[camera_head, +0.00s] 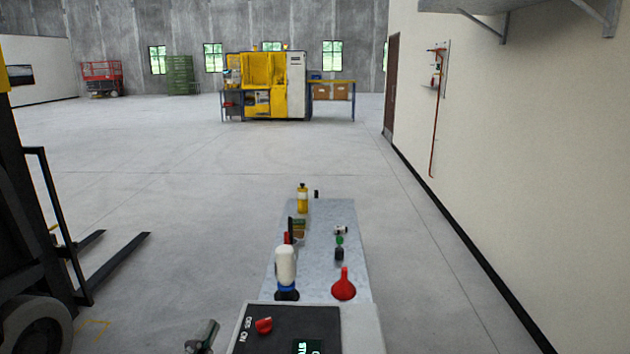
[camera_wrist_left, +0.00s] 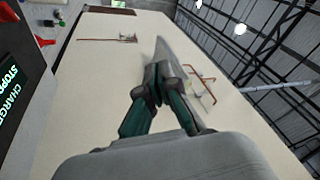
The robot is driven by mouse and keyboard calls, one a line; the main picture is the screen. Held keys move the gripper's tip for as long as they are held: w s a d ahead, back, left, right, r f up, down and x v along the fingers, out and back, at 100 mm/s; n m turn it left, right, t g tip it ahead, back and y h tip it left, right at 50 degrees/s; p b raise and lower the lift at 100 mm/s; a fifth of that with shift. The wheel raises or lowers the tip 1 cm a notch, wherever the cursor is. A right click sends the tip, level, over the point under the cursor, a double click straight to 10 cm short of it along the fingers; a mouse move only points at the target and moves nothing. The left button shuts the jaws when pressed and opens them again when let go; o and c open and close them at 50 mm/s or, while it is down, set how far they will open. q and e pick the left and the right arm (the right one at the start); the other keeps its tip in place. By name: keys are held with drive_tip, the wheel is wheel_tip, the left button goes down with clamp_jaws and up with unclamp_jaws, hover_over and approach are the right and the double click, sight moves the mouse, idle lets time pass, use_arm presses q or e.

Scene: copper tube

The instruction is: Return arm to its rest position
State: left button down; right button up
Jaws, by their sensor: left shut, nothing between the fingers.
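My left gripper (camera_head: 203,336) shows at the bottom edge of the head view, left of the dark control panel. In the left wrist view its dark green and grey fingers (camera_wrist_left: 158,82) are closed together with nothing held. The gripper is apart from the wall and the table items. My right gripper is in neither view. A copper tube (camera_head: 433,140) runs down the pale wall at right, below a small fixture; it also shows in the left wrist view (camera_wrist_left: 97,39). Another bent copper-coloured tube (camera_wrist_left: 203,84) shows near the grey shelf behind the fingers.
A narrow grey table (camera_head: 320,235) holds a white bottle (camera_head: 286,264), a red funnel (camera_head: 343,286), a yellow bottle (camera_head: 302,198) and small items. A control panel (camera_head: 290,330) stands in front. A forklift (camera_head: 35,240) is at left. Floor between forklift and table is clear.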

use_arm(q)
drive_tip(key=s+a+f+n+g+y, duration=0.3)
drive_tip(key=a+f+n+g+y, duration=0.1)
drive_tip(key=a+f+n+y, duration=0.4)
drive_tip(key=s+f+n+g, duration=0.5)
drive_tip(key=s+f+g, duration=0.35)
drive_tip(key=f, duration=0.35)
drive_tip(key=s+d+f+g+h, duration=0.2)
drive_tip(key=s+f, duration=0.1)
drive_tip(key=s, duration=0.3)
drive_tip(key=s+d+f+g+h, duration=0.2)
drive_tip(key=s+d+g, duration=0.1)
drive_tip(key=s, duration=0.2)
drive_tip(key=s+f+g+b, duration=0.1)
drive_tip(key=s+f, duration=0.1)
drive_tip(key=f, duration=1.3)
drive_tip(key=s+f+g+b, duration=0.1)
drive_tip(key=s+f, duration=0.1)
drive_tip(key=f, duration=1.3)
drive_tip(key=s+a+f, duration=0.2)
drive_tip(key=s+f, duration=1.3)
drive_tip(key=shift+a+f+g+b, duration=0.2)
drive_tip(key=shift+a+g+b, duration=0.15)
drive_tip(key=shift+b, duration=0.1)
drive_tip(key=shift+s, duration=0.15)
